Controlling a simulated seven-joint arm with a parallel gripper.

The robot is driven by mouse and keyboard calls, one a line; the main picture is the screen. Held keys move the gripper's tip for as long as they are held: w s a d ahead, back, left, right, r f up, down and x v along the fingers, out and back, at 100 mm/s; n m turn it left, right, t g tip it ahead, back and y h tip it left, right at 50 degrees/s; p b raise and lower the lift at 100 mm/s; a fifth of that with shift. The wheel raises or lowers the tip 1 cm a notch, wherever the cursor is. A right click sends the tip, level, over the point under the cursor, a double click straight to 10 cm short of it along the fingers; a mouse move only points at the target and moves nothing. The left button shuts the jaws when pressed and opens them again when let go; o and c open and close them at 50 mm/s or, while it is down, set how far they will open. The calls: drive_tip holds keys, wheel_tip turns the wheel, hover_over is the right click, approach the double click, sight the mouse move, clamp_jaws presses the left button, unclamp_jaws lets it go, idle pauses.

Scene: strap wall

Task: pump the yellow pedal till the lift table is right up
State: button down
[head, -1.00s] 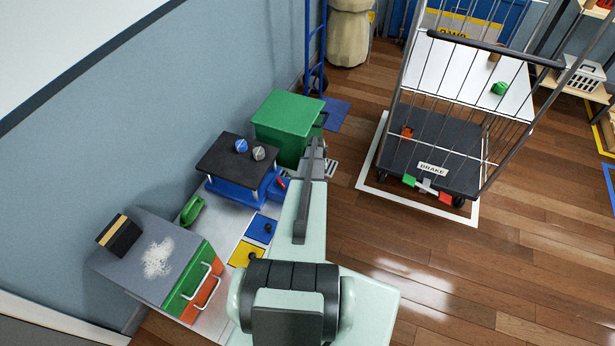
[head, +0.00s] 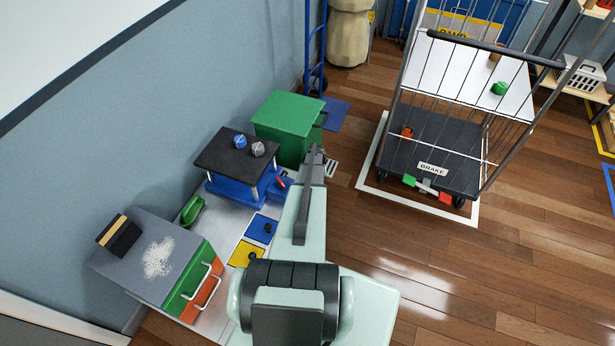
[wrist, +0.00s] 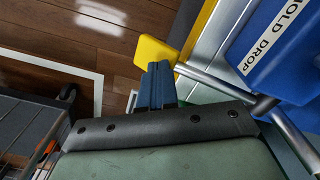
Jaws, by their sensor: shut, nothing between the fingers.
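The lift table has a black top (head: 225,150) raised on bright posts above a blue base (head: 228,190). A blue ball and a grey ball sit on the top. In the wrist view the yellow pedal (wrist: 155,50) is on the end of a grey rod beside the blue base (wrist: 275,45), which is marked HOLD DROP. My gripper (wrist: 158,68) is shut and empty, with its tips at the pedal; I cannot tell whether they press on it. In the head view my gripper (head: 316,150) is right of the table and my arm hides the pedal.
A green box (head: 288,117) stands behind the lift table. A red lever (head: 281,183) is on the base's right side. A grey-topped drawer unit (head: 150,250) stands at the front left. A wire cart (head: 440,150) stands right, with open wooden floor in front.

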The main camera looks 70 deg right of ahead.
drive_tip(key=shift+r, duration=0.1)
wheel_tip(320, 180, up, 8)
drive_tip(key=shift+r, duration=0.25)
idle(0.6)
idle(0.5)
drive_tip(key=shift+f, duration=4.4)
drive_tip(key=shift+r, duration=0.15)
wheel_tip(320, 180, up, 8)
drive_tip(key=shift+r, duration=0.2)
